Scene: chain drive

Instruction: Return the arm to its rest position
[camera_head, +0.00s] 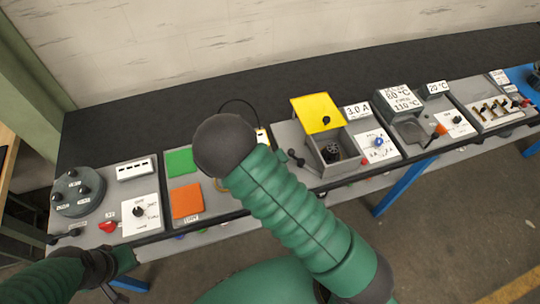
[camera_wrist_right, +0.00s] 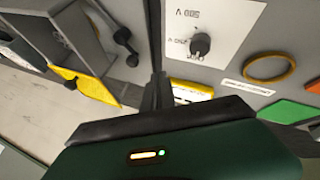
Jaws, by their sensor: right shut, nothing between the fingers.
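My right arm (camera_head: 300,215) comes in from the lower right of the head view and reaches over the middle of the bench. Its dark rounded joint (camera_head: 224,145) hides the right gripper there. In the right wrist view the right gripper (camera_wrist_right: 157,88) is shut and empty, its fingers together in front of a grey panel seam, with a white panel with a black knob (camera_wrist_right: 200,44) beyond. My left arm (camera_head: 60,280) shows at the lower left of the head view.
A grey box with a raised yellow lid (camera_head: 317,113) stands right of my right arm. Green (camera_head: 180,162) and orange (camera_head: 187,201) pads lie left of it. A round dark device (camera_head: 78,193) stands at the far left. A yellow ring (camera_wrist_right: 269,68) shows in the wrist view.

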